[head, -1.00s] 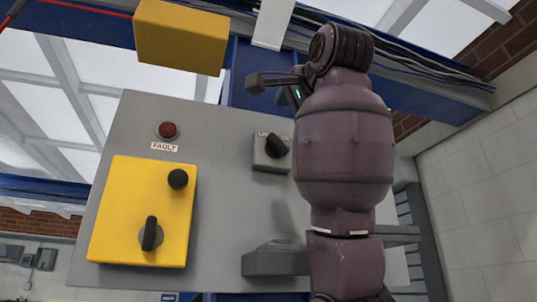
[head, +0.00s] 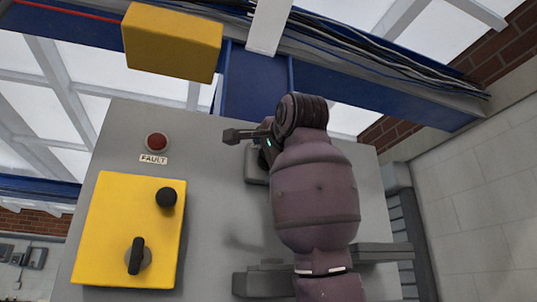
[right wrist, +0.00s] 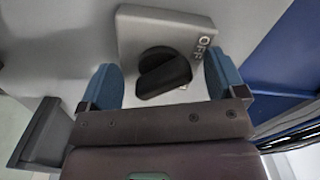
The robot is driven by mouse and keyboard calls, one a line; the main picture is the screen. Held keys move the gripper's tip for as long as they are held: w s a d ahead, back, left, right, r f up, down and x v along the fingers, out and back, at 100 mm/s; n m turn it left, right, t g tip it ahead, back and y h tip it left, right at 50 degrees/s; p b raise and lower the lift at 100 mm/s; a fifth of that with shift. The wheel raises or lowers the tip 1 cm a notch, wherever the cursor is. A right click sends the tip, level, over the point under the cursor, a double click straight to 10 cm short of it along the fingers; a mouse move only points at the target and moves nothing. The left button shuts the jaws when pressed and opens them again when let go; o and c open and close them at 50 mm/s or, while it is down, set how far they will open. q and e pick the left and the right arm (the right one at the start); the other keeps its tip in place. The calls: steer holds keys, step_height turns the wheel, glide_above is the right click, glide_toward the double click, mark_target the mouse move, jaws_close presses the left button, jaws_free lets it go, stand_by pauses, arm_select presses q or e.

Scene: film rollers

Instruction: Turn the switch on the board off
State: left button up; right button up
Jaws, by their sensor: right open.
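The switch is a grey box with a black rotary knob (right wrist: 165,72), clear in the right wrist view. The letters OFF show on the box (right wrist: 150,25) beside the knob. My right gripper (right wrist: 163,78) is open, with one blue-grey fingertip on each side of the knob; I cannot tell if either touches it. In the head view, my right gripper (head: 242,136) is over the switch and hides nearly all of it; only a box edge (head: 254,168) shows. The switch sits on the grey board (head: 215,215). My left gripper is not in view.
To the left on the board are a yellow panel (head: 110,225) with a black button and black rotary handle, and a red FAULT lamp (head: 157,141). A grey block (head: 262,283) juts out low on the board. A yellow box (head: 172,42) hangs above, beside blue beams.

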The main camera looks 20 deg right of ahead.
steer(key=c, duration=0.9)
steer(key=shift+f+n+b, duration=0.15)
steer(key=shift+n+b, duration=0.85)
steer(key=shift+n, duration=0.4)
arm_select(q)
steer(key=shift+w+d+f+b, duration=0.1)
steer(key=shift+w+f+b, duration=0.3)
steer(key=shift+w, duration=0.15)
arm_select(e)
steer(key=shift+d+n, duration=0.1)
steer(key=shift+n, duration=1.2)
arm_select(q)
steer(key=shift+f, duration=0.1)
arm_select(e)
steer(key=o, duration=0.9)
steer(key=shift+s, duration=0.15)
